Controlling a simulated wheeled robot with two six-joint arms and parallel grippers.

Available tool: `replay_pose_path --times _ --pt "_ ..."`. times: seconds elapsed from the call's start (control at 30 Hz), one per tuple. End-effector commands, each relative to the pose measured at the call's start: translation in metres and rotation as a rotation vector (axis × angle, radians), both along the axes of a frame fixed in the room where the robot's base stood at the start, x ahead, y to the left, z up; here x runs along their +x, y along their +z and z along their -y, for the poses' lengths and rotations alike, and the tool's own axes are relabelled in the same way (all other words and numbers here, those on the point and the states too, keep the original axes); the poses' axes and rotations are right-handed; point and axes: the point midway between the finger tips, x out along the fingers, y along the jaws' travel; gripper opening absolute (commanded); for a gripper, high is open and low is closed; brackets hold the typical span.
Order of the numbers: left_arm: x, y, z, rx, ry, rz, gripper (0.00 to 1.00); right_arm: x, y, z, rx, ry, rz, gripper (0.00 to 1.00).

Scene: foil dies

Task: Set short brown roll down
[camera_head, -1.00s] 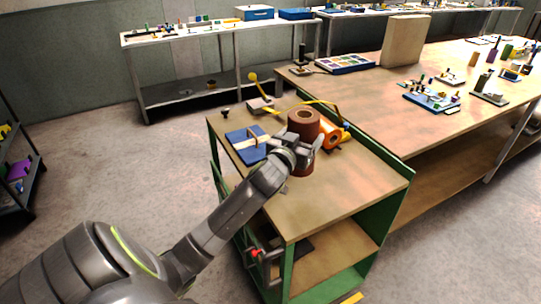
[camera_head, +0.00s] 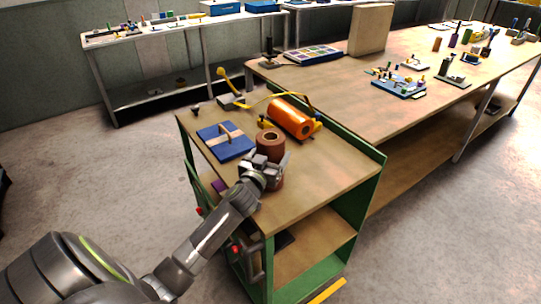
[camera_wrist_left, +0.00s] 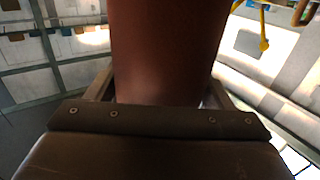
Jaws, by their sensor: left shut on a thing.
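The short brown roll (camera_head: 270,141) stands upright over the near part of the green-sided cart top (camera_head: 318,183) in the head view. My left gripper (camera_head: 272,172) is shut around its lower side. In the left wrist view the brown roll (camera_wrist_left: 166,50) fills the middle, between the fingers (camera_wrist_left: 165,98). The roll's lower end is partly hidden by the gripper, so I cannot tell whether it touches the cart top. My right gripper is not in view.
An orange roll (camera_head: 291,118) lies on the cart behind the brown roll. A blue pad (camera_head: 226,146) with a tan strap lies to the left. A yellow lamp-like arm (camera_head: 221,73) stands at the back. The cart top's right side is clear.

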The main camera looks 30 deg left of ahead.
Motion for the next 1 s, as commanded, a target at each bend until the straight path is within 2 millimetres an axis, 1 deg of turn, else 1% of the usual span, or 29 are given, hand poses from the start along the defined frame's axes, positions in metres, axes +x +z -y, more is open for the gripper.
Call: replay_pose_path --times 0.07,0.2,0.23,0.37,0.63,0.77,0.87,1.0 --pt "0.0 0.002 0.0 0.002 -0.001 0.004 0.38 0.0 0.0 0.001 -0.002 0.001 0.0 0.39" --pt "0.0 -0.002 0.0 0.002 -0.001 0.004 0.38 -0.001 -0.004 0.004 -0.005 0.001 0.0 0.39" --pt "0.0 -0.002 0.0 0.001 0.0 0.0 0.79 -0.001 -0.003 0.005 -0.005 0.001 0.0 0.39" --pt "0.0 -0.002 0.0 0.001 0.0 0.0 0.96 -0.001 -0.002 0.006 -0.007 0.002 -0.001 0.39" --pt "0.0 -0.001 0.0 0.001 0.0 0.0 0.96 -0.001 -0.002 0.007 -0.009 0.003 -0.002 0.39" --pt "0.0 0.003 0.0 0.001 0.0 0.0 0.96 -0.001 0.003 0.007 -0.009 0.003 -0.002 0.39" --pt "-0.012 -0.001 0.002 0.002 0.0 0.0 0.96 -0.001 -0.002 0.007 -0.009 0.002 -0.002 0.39" --pt "-0.035 -0.001 0.007 0.0 0.0 -0.001 0.96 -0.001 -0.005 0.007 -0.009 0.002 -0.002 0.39"
